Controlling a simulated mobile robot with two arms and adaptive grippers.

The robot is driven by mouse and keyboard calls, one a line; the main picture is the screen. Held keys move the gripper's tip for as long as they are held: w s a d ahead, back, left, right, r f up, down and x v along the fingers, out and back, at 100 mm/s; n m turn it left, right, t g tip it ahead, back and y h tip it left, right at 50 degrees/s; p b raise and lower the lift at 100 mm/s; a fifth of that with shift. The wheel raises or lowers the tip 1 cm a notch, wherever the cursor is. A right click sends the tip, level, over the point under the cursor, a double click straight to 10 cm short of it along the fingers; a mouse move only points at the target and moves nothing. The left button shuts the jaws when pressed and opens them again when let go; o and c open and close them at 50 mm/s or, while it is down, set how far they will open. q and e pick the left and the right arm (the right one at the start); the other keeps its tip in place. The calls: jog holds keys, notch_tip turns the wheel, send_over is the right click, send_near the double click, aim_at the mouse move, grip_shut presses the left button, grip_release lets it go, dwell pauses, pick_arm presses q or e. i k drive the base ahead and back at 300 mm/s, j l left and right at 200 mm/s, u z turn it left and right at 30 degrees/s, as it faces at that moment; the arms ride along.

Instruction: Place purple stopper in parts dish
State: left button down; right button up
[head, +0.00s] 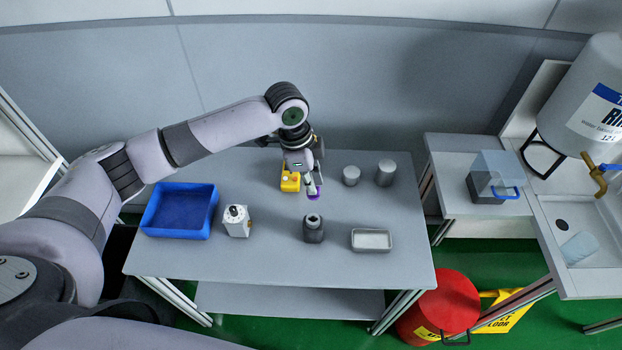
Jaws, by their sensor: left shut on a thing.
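The purple stopper (315,196) shows as a small purple patch at the tips of my left gripper (313,188). My left gripper points down over the middle of the table and is shut on the stopper; its fingers hide most of it. I cannot tell how high it is above the tabletop. A small pale rectangular dish with a grey rim (371,249), which looks like the parts dish, sits on the table to the right of and nearer than the gripper. It looks empty. My right gripper is not in view.
A dark bottle (313,232) stands between gripper and dish, nearer the front. A yellow object (290,182) is just left of the gripper. Two grey cylinders (351,176) (385,173) stand behind right. A white box (237,224) and blue tray (178,233) are left.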

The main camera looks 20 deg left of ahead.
aim_at(371, 242)
jog(key=i+l+u, duration=0.2)
jog(key=l, duration=0.3)
jog(key=l+u, duration=0.2)
jog(key=l, duration=0.3)
jog(key=i+l+u, duration=0.2)
jog(key=l, duration=0.35)
jog(key=k, duration=0.1)
